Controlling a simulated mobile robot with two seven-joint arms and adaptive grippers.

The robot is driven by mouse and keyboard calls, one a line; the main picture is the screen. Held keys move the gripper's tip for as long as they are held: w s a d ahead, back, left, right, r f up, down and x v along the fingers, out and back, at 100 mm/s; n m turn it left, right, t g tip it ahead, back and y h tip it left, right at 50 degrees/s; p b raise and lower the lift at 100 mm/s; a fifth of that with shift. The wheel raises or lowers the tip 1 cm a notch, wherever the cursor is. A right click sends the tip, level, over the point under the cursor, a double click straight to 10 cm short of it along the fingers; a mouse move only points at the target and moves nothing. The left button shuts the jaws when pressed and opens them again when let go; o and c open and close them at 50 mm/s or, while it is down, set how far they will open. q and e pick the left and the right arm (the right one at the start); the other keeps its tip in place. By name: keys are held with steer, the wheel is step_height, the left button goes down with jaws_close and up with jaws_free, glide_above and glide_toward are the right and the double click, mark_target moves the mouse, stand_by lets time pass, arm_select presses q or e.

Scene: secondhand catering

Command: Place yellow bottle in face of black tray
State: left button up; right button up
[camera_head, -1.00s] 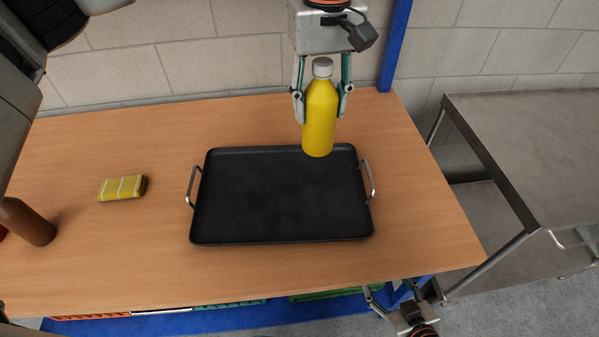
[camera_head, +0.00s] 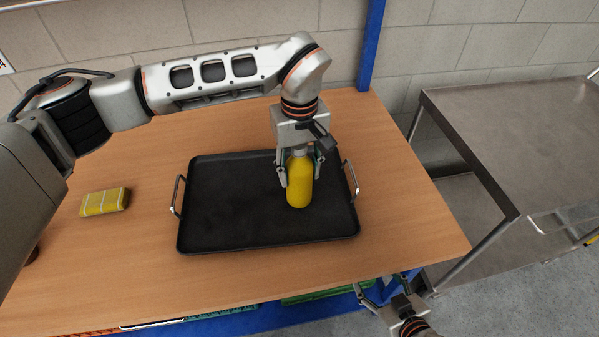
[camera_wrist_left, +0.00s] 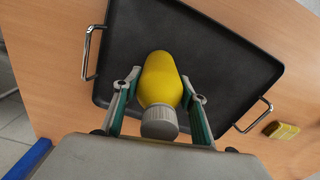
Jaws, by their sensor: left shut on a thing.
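The yellow bottle (camera_head: 300,188) with a grey cap is upright in my left gripper (camera_head: 298,170), whose fingers are shut on its upper part. In the left wrist view the bottle (camera_wrist_left: 160,78) is between the two fingers (camera_wrist_left: 160,90), cap toward the camera. The black tray (camera_head: 225,212) lies flat on the table, with a metal handle at each end. The bottle is over the tray's right part; I cannot tell whether its base touches the tray. The tray also shows in the left wrist view (camera_wrist_left: 225,75). My right gripper (camera_head: 385,284) is open and empty beyond the table's front edge.
A yellow sponge-like block (camera_head: 105,201) lies on the wooden table (camera_head: 405,215) left of the tray. A brown object (camera_head: 32,256) is mostly hidden behind my left arm. A metal side table (camera_head: 510,130) stands at the right. The rest of the tray is bare.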

arm_select(q)
steer(key=shift+f, duration=0.6)
steer(key=shift+f, duration=0.1)
steer(key=o, duration=1.2)
steer(key=shift+c, duration=0.2)
step_height(320, 180, up, 12)
steer(key=shift+r+b, duration=0.15)
steer(key=shift+b, duration=0.2)
